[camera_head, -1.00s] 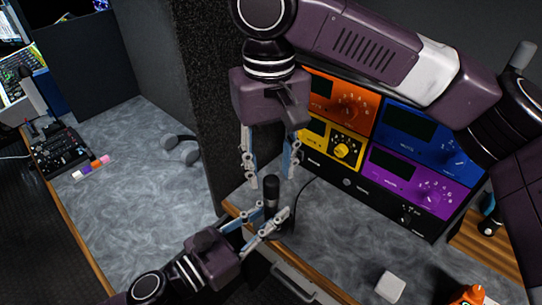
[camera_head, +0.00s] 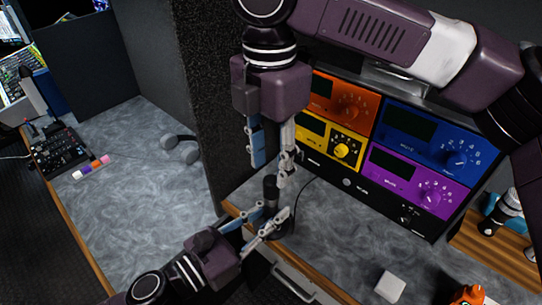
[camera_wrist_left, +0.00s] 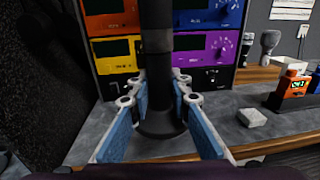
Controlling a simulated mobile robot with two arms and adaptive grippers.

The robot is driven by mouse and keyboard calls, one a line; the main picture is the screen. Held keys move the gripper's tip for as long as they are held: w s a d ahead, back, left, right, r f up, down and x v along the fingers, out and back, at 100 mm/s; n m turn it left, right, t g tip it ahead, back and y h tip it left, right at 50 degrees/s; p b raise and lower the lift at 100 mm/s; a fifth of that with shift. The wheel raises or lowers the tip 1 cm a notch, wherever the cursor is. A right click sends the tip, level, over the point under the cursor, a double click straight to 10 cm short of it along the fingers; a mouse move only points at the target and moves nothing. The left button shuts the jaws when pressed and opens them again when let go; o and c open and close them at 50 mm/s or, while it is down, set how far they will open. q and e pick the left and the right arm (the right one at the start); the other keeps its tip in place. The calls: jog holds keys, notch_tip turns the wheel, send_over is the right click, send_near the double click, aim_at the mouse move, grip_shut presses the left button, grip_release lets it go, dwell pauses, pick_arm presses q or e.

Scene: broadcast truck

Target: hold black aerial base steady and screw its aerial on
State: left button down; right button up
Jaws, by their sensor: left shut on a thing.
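The black aerial base (camera_wrist_left: 158,118) stands upright on the counter, its wide foot showing in the left wrist view. My left gripper (camera_head: 266,224) is shut on it from the front left, fingers at either side. A dark upright piece (camera_head: 271,188) rises above those fingers in the head view. In the left wrist view it shows as a black column with a collar (camera_wrist_left: 158,45), cut off by the top edge. I cannot tell where base and aerial meet.
A rack of orange, blue, yellow and purple units (camera_head: 410,170) stands close behind. A dark partition (camera_head: 205,100) is at the left. A white block (camera_head: 390,286) and an orange object (camera_head: 470,296) lie at the right. A thin cable (camera_head: 300,192) runs behind the base.

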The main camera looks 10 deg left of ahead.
aim_at(271, 190)
jog(key=n, duration=0.5)
jog(key=shift+r+n, duration=0.2)
jog(key=shift+n, duration=0.1)
jog(key=n, duration=0.4)
jog(key=shift+r, duration=0.1)
jog(key=shift+f, duration=4.05)
